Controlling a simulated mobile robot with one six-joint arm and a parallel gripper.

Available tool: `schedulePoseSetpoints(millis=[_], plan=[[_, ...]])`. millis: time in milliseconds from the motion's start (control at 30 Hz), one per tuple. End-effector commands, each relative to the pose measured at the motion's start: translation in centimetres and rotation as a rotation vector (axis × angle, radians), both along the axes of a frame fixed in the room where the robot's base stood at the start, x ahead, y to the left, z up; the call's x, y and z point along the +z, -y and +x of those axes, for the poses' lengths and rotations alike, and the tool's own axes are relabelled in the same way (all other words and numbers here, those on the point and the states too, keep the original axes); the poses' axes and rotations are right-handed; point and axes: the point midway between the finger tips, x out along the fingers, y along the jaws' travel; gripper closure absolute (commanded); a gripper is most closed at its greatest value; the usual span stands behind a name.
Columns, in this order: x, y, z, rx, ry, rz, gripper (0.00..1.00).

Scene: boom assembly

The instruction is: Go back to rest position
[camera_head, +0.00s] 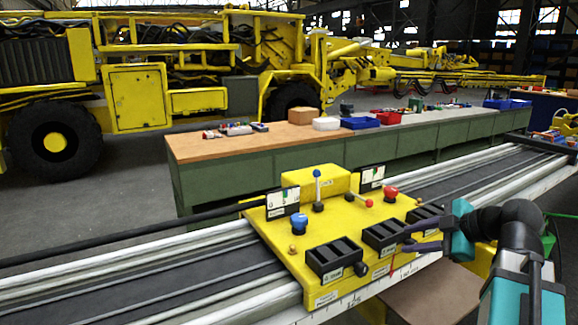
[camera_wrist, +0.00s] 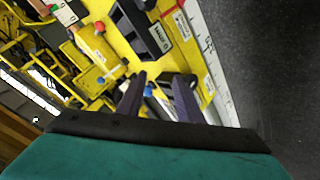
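My gripper (camera_head: 404,238) is at the right front side of the yellow control panel (camera_head: 280,246). Its two dark fingers are apart, and nothing shows held between them. In the wrist view my gripper (camera_wrist: 160,78) also has its fingers spread, with part of the yellow panel (camera_wrist: 205,82) beyond them. I cannot tell whether a fingertip touches the panel. The panel carries black open boxes (camera_head: 335,258), a blue knob (camera_head: 299,223), a red knob (camera_head: 390,194) and a blue-topped lever (camera_head: 318,190).
The panel sits across a long rail (camera_head: 140,285) running left to right. Behind it stands a green workbench (camera_head: 225,189) with a cardboard box (camera_head: 303,116) and blue bins (camera_head: 361,123). A yellow machine (camera_head: 137,97) stands farther back. Grey floor (camera_head: 110,205) is clear at left.

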Motion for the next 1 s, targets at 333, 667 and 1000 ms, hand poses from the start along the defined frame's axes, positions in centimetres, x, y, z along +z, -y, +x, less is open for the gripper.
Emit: schedulePoseSetpoints(millis=[333,667,1000], plan=[[-6.3,-0.9,1.2,-0.080,-0.159,0.078,0.67],[-15.8,-2.9,1.7,-0.216,-0.399,0.166,0.67],[-25.5,-5.3,0.7,-0.366,-0.636,0.217,0.67]])
